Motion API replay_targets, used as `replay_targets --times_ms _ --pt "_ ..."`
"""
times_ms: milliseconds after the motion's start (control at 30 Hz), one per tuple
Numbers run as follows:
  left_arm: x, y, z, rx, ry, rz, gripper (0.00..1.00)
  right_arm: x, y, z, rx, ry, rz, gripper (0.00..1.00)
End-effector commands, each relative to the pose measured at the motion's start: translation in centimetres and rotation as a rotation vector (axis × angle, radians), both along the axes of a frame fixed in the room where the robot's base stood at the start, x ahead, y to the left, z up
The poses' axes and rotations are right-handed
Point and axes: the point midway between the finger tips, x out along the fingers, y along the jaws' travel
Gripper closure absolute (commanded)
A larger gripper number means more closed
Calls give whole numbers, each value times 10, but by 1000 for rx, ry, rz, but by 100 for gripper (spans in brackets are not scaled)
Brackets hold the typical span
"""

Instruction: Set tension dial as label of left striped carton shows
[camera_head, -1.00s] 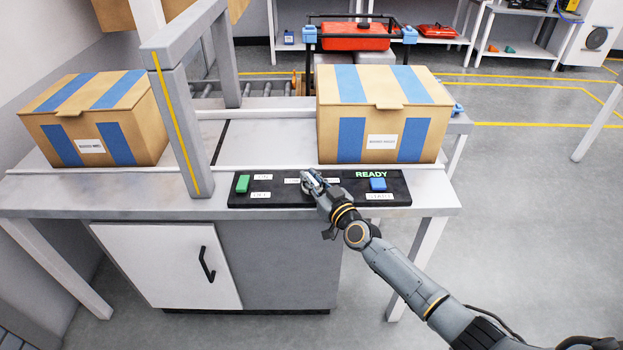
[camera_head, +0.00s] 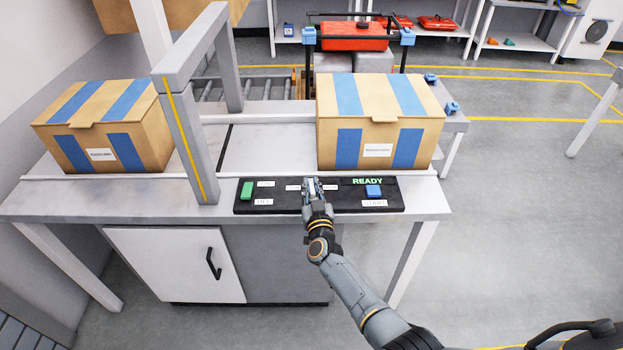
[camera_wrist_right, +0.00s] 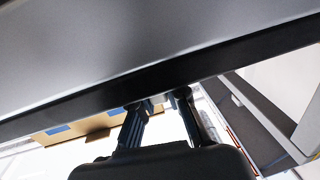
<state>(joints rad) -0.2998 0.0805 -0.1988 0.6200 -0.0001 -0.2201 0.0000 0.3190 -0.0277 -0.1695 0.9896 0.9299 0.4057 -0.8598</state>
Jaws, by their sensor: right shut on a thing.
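The left blue-striped carton (camera_head: 101,128) stands on the left of the conveyor bench, and the print on its white label (camera_head: 101,154) is too small to read. A black control panel (camera_head: 345,199) lies along the bench front. My right gripper (camera_head: 314,186) is over the panel's middle, shut on the tension dial, which its fingers mostly hide. White labels show beside it. In the right wrist view my gripper (camera_wrist_right: 160,102) has its fingertips at a dark band, and the dial is not clear. My left gripper is not in view.
Another striped carton (camera_head: 381,132) stands behind the panel at right. The panel has a green switch (camera_head: 247,190), a blue button (camera_head: 374,191) and a lit READY display (camera_head: 367,181). A grey frame (camera_head: 188,140) stands left of the panel. A red case (camera_head: 356,36) is behind.

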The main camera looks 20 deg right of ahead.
Motion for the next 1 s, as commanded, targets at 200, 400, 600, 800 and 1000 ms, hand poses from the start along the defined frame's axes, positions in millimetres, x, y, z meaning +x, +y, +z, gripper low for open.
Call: replay_targets --times_ms 200,400,600,800,1000 --pt "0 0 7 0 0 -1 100 0 1 0 2 0 -90 100" --pt "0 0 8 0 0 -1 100 0 0 0 0 -1 -124 100" --pt "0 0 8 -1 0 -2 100 0 -1 -1 -1 -1 -128 100" --pt "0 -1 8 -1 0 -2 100 0 -1 0 -1 -1 -127 82" --pt "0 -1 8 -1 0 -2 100 0 -1 0 0 -1 -127 63"
